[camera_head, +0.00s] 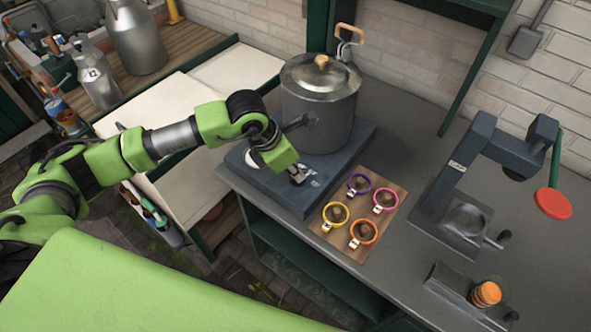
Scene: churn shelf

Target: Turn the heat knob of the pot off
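A grey metal pot (320,115) with a lid stands upright on a dark slate-blue heating base (345,150) on the grey counter. My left arm reaches in from the left, and my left gripper (299,175) is at the base's front part, in front of the pot. The fingertips are small and dark against the base, so I cannot tell whether they are open or shut. No heat knob is clearly visible; the gripper and wrist cover part of the base's front. My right gripper is not in view.
A wooden board (382,222) with several coloured ring-handled cups lies just right of the base. A dark press-like stand (470,165) with a red disc (553,203) is further right. An orange stack (486,293) sits near the front right. Milk cans (138,40) stand at the upper left.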

